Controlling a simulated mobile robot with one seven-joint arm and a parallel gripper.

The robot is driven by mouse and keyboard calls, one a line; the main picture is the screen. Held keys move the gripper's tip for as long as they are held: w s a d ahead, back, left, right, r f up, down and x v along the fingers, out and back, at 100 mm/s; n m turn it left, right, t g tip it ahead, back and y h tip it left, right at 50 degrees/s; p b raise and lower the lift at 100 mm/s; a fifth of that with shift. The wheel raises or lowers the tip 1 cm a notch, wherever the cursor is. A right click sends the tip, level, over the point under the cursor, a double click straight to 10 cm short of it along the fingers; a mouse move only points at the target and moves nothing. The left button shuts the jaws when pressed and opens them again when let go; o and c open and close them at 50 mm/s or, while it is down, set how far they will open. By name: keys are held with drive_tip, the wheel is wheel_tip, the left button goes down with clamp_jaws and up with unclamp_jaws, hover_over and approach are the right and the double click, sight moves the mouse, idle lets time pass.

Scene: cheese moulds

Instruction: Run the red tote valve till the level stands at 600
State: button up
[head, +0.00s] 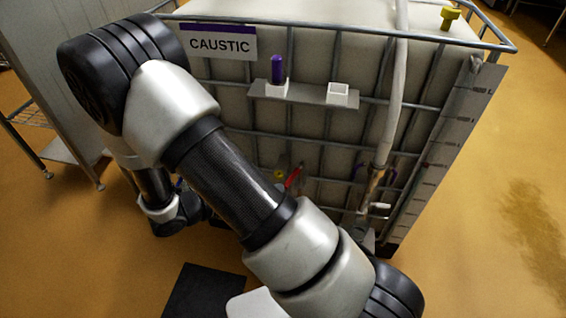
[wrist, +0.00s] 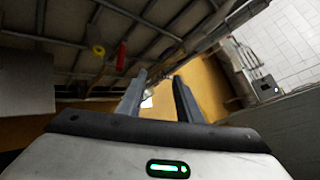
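The tote (head: 330,45) is a pale tank in a grey metal cage with a "CAUSTIC" sign. A red valve handle (head: 293,178) sits low on its front, beside a yellow cap (head: 279,175), partly behind my arm. The red handle (wrist: 122,56) also shows in the wrist view, left of my fingers and apart from them. A level scale (head: 446,140) runs down the tote's right edge; its figures are too small to read surely, and I cannot make out the liquid level. My gripper (wrist: 158,92) is open and empty, its fingers apart; my arm hides it in the head view.
A small shelf (head: 310,97) on the cage holds a purple-topped item (head: 278,70) and a white square holder (head: 339,94). A pale hose (head: 392,110) hangs down the front. A black mat (head: 205,292) lies on the floor. The floor to the right is clear.

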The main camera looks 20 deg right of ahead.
drive_tip(key=s+d+r+m+g+y+p, duration=0.2)
drive_tip(key=s+r+m+g+y, duration=0.1)
drive_tip(key=r+m, duration=0.7)
drive_tip(key=shift+s+d+r+m+g+y, duration=0.35)
drive_tip(key=shift+s+r+y, duration=0.25)
drive_tip(key=shift+s+r, duration=0.45)
drive_tip(key=shift+a, duration=0.1)
drive_tip(key=shift+c, duration=0.4)
